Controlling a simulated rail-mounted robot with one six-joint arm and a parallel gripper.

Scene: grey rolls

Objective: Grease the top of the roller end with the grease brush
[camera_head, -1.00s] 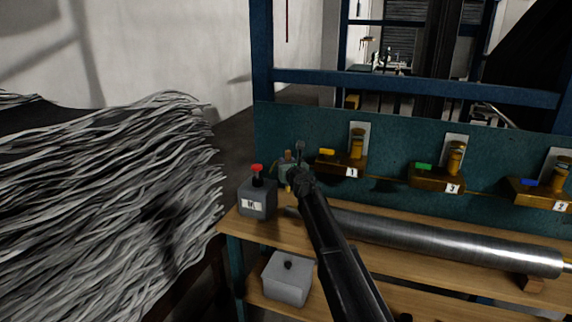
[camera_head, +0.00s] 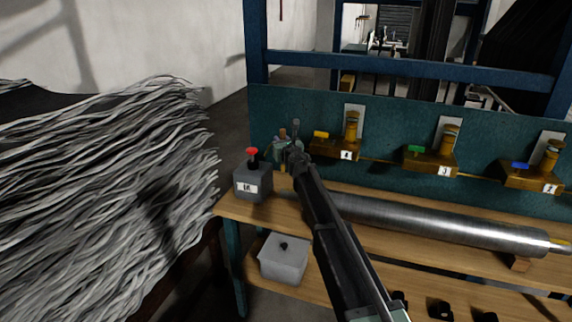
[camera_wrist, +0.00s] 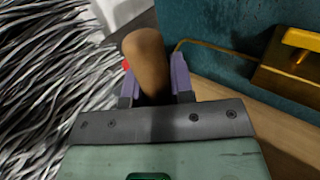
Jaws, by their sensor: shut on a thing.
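My gripper (camera_wrist: 155,82) is shut on a brown wooden handle (camera_wrist: 147,55), which sits between its two pale purple fingers in the wrist view. The handle looks like that of the grease brush; its bristles are not visible. In the head view my gripper (camera_head: 287,152) is small, at the far left end of the bench, beyond the grey box. The steel roller (camera_head: 430,222) lies along the wooden bench.
A grey box with a red knob (camera_head: 251,180) stands at the bench's left end. A pale lidded box (camera_head: 284,258) is on the lower shelf. Several numbered brass units (camera_head: 430,160) line the teal back panel (camera_head: 380,180). Grey strands (camera_head: 100,200) fill the left.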

